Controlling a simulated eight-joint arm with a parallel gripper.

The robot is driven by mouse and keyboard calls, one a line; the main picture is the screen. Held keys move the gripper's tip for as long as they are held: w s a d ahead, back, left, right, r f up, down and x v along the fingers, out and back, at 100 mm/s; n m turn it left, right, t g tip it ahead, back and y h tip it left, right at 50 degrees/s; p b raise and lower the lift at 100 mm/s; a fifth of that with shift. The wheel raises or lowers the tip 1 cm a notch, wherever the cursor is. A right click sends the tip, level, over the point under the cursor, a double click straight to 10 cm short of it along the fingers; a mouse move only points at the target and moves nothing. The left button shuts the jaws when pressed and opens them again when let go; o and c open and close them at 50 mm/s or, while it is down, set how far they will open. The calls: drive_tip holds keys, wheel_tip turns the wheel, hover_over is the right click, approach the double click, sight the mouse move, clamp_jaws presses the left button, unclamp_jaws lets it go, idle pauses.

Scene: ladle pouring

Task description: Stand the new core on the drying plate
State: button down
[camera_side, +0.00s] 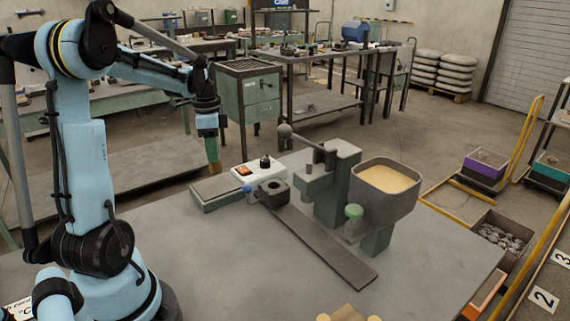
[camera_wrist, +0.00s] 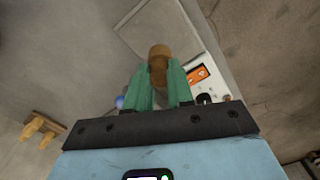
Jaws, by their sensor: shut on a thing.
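The new core (camera_side: 213,168), a tan-brown cylinder, hangs roughly upright below my gripper (camera_side: 212,153) in the side view. In the wrist view the core (camera_wrist: 158,58) sits between the two green fingers of my gripper (camera_wrist: 160,80), which are shut on it. A flat grey slab, which looks like the drying plate (camera_side: 208,187), lies on the table below the core. The core's lower end appears apart from the slab, with a small gap. The slab also shows behind the core in the wrist view (camera_wrist: 130,33).
A white control box (camera_side: 262,170) with an orange display stands right beside the slab. A dark core box (camera_side: 268,193), a grey machine with a sand hopper (camera_side: 384,185) and a long dark rail (camera_side: 318,245) stand further right. Tan pieces (camera_side: 348,314) lie at the front edge.

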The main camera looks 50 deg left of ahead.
sight(214, 164)
drive_tip(key=shift+a+f, duration=0.25)
drive_tip(key=shift+f, duration=1.9)
drive_tip(key=shift+f, duration=0.1)
drive_tip(key=c, duration=1)
unclamp_jaws()
wheel_tip(214, 164, up, 12)
drive_tip(key=shift+s+r, duration=0.1)
drive_tip(key=shift+r, duration=0.05)
